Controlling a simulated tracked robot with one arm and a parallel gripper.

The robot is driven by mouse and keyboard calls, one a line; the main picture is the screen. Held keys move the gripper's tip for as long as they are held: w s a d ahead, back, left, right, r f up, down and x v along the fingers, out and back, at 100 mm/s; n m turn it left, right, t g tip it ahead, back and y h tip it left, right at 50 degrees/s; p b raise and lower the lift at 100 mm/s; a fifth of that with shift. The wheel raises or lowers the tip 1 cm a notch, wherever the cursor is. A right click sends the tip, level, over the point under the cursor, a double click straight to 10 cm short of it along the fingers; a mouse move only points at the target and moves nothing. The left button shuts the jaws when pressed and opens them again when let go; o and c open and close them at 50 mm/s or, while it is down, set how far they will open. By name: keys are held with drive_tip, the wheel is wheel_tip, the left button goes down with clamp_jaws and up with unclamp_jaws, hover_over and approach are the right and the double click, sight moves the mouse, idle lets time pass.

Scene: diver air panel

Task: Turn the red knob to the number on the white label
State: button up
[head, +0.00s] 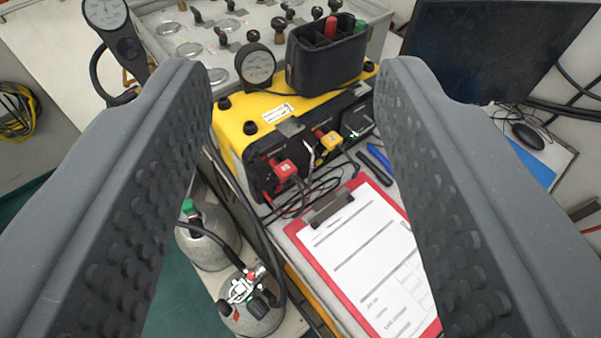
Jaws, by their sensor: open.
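My gripper (295,75) is open, with its two grey studded fingers wide apart on the left and right of the view. Nothing is between the fingertips that they touch. I cannot tell which part is the red knob; a grey panel (235,34) at the top carries several small dark knobs and round dials. A small white label (278,113) lies on the yellow case (236,117) between the fingers; its print is too small to read. Red and yellow plugs sit on the case's dark front. The fingers hide parts of the bench.
A red clipboard (362,262) lies in front. Grey cylinders (208,238) with hoses stand lower left. A dark monitor (490,50) and mouse (528,136) are at right.

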drive_tip(key=w+d+f+n+h+p, duration=0.1)
drive_tip(key=w+d+f+n+p, duration=0.1)
drive_tip(key=w+d+f, duration=0.5)
drive_tip(key=w+d+f+n+h+p, duration=0.1)
drive_tip(key=w+d+f+p, duration=0.15)
drive_tip(key=w+d, duration=0.45)
drive_tip(key=w+a+f+n+y+p, duration=0.1)
drive_tip(key=w+f+n+y, duration=0.3)
drive_tip(key=f, duration=0.6)
drive_tip(key=s+a+f+n+g+y+p, duration=0.1)
drive_tip(key=s+a+f+g+y, duration=0.15)
drive_tip(key=f, duration=0.65)
drive_tip(key=s+a+f+n+g+y+p, duration=0.15)
drive_tip(key=a+f+y, duration=0.25)
drive_tip(key=f, duration=0.6)
drive_tip(key=b+x, duration=0.1)
drive_tip(key=x, duration=1.1)
drive_tip(key=shift+w+a+f+b, duration=0.15)
drive_tip(key=shift+w+f+b, duration=0.05)
drive_tip(key=shift+w+b, duration=0.1)
drive_tip(key=shift+h, duration=0.25)
clamp_jaws()
